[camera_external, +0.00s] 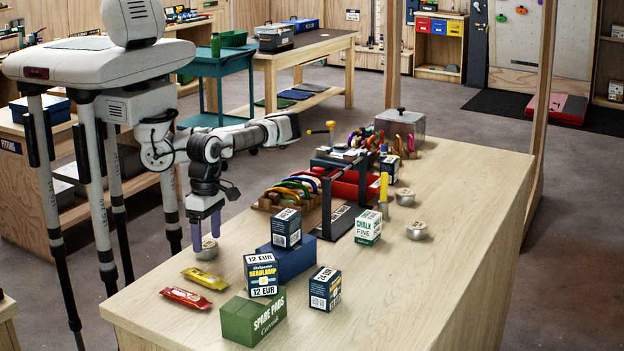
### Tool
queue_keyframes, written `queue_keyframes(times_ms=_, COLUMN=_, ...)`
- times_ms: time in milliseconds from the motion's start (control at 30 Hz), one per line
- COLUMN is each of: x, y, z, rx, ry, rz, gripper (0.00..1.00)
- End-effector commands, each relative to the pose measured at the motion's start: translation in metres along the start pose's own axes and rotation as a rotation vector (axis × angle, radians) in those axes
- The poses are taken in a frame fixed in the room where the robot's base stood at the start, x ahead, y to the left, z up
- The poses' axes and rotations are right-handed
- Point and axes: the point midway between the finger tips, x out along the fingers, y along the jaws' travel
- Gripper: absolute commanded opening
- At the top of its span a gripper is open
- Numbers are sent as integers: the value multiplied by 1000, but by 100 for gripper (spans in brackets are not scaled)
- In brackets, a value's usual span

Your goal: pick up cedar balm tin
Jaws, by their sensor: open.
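My gripper (206,243) points down at the left end of the wooden counter, its two purple fingers apart. A small round silver tin (207,252) sits on the counter right at the fingertips, partly hidden by them. I cannot tell whether the fingers touch it. Two similar round tins, one (416,231) and another (405,197), stand toward the right side of the counter. The tins' labels are too small to read, so I cannot tell which is the cedar balm tin.
A yellow bar (204,278) and a red bar (187,297) lie in front of the gripper. A green spare pads box (254,319), headlamp box (262,275) and blue block (293,258) stand to its right. The counter's right front (400,290) is clear.

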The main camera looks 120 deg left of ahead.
Motion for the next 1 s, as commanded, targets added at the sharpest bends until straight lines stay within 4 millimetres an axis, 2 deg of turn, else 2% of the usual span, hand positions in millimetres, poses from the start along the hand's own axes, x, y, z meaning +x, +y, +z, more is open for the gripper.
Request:
queue_keyframes(times_ms=200, x=21, y=0, z=0, rx=0, ry=0, rz=0, gripper=77)
queue_keyframes(times_ms=433, x=23, y=0, z=0, rx=0, ry=-1, rz=0, gripper=77)
queue_keyframes(times_ms=800, x=23, y=0, z=0, rx=0, ry=0, rz=0, gripper=29)
queue_keyframes(times_ms=1000, x=23, y=0, z=0, rx=0, ry=-1, rz=0, gripper=28)
